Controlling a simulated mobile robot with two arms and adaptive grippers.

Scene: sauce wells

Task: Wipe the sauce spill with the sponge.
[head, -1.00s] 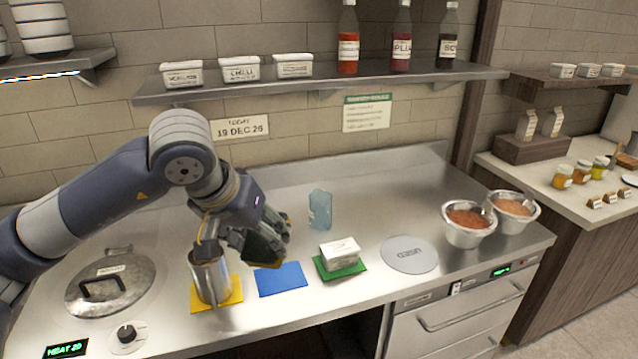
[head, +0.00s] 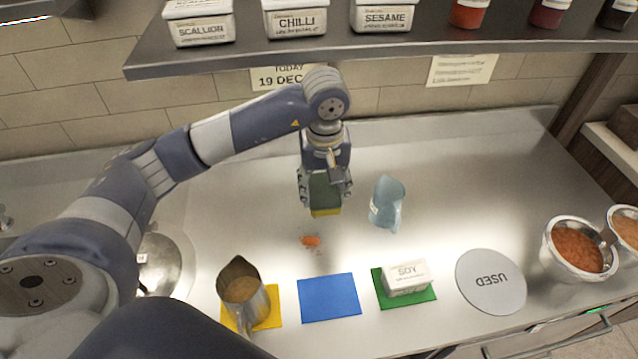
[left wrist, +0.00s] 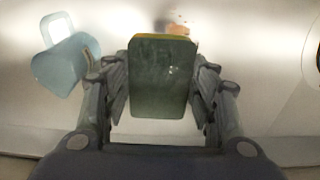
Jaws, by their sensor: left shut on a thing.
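The sponge (head: 325,194) has a dark green face and a yellow layer at its lower edge. My left gripper (head: 325,187) is shut on it, with fingers on both sides. In the left wrist view the sponge (left wrist: 160,80) fills the gap between the fingers of the gripper (left wrist: 163,90). The orange-red sauce spill (head: 310,241) lies on the steel counter, just in front of and slightly left of the sponge, apart from it in the head view. The spill (left wrist: 178,27) also shows partly beyond the sponge's edge in the wrist view. My right gripper is out of view.
A steel pitcher (head: 243,287) is on a yellow mat (head: 275,308). A blue mat (head: 329,297) is bare. A SOY tub (head: 405,277) sits on a green mat (head: 421,296), beside the USED disc (head: 491,281).

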